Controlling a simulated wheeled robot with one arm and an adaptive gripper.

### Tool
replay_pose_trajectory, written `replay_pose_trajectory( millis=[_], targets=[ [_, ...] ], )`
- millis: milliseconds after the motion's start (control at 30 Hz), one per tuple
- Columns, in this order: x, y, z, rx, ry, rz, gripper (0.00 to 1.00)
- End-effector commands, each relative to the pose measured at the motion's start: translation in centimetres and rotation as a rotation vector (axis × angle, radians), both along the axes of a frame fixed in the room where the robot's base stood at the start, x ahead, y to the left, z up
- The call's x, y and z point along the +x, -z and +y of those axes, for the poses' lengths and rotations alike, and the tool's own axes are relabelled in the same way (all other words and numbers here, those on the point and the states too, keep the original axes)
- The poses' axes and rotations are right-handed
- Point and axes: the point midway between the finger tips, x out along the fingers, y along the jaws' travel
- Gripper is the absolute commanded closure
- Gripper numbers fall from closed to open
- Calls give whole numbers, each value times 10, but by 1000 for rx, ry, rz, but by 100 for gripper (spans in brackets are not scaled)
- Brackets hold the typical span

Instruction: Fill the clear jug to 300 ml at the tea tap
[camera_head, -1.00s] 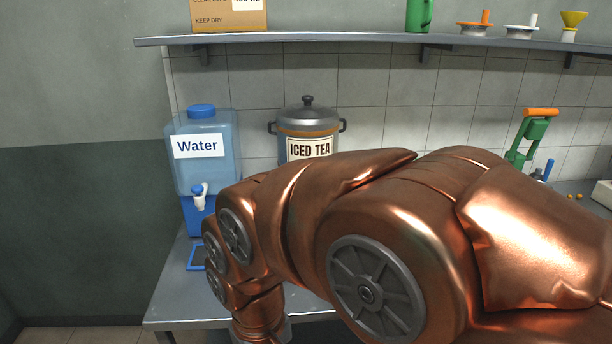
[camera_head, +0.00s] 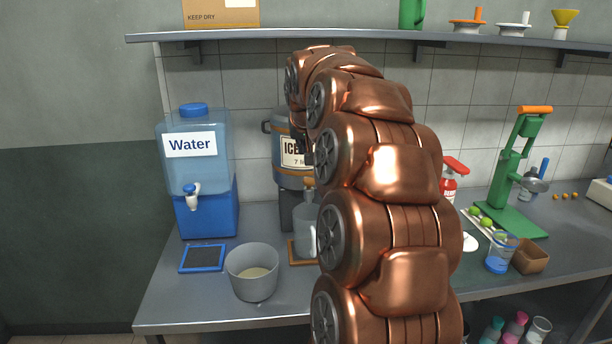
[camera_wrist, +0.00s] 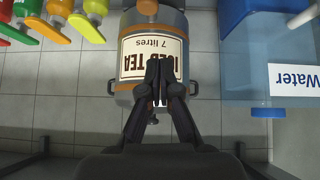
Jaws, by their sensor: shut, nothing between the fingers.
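The iced tea urn (camera_head: 283,180) stands on the counter behind my arm, its label partly covered. Its tap (camera_head: 309,192) shows just left of my arm. A greyish, see-through jug (camera_head: 306,236) is upright below the tap on a brown mat (camera_head: 294,254); my arm hides its right side. I cannot read its level or marks. My gripper (camera_head: 304,152) is mostly hidden in the head view, close in front of the label. In the wrist view my gripper (camera_wrist: 159,88) is shut and empty, overlapping the urn's label (camera_wrist: 135,58); whether it touches cannot be told.
The blue water dispenser (camera_head: 205,205) and a grey pot (camera_head: 252,278) stand left. A red bottle (camera_head: 449,185), a cup with blue (camera_head: 500,256), a brown box (camera_head: 530,258) and a green press (camera_head: 512,165) stand right. A shelf (camera_head: 360,38) runs above.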

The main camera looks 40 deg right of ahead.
Motion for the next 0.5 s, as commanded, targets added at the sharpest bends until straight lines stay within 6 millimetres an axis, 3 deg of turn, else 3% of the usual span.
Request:
replay_pose_trajectory(
  millis=[133, 500],
  targets=[
    [0, -6, -14, -14, 20, -19, 100],
    [1, -4, -15, -12, 20, -16, 100]
  ],
)
